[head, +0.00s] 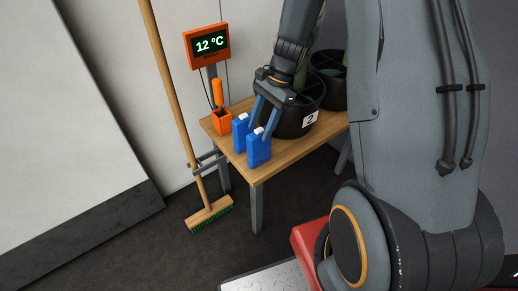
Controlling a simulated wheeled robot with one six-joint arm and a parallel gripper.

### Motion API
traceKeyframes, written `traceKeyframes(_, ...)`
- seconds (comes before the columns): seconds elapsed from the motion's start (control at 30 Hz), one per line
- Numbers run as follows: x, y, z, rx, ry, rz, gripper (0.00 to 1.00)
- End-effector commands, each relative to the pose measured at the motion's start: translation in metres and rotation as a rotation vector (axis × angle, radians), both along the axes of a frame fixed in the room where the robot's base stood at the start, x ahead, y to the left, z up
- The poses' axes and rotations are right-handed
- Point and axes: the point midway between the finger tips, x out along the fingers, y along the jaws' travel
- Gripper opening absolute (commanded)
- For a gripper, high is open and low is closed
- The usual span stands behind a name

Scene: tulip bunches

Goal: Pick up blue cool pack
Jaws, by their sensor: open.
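Two blue cool packs with white caps stand upright side by side on the wooden table. The left cool pack (241,137) is slightly farther back, and the right cool pack (258,152) is nearer the table's front edge. My gripper (262,128) is open and points down at the right cool pack, its fingers close around or beside the cap. I cannot tell whether they touch the pack. The far finger's contact is unclear.
A black bucket (292,122) labelled 2 stands right behind my gripper, with another black bucket (331,88) beyond. An orange holder (222,126) is left on the table (262,175). A 12 °C display (208,45) and a broom (180,110) stand left.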

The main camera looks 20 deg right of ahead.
Motion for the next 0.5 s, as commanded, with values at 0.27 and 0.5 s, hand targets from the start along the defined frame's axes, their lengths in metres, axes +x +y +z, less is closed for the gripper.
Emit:
traceKeyframes(0.27, -0.005, 0.009, -0.023, 0.000, 0.002, 0.001, 0.47)
traceKeyframes(0.5, -0.015, 0.017, -0.050, 0.000, 0.004, 0.002, 0.47)
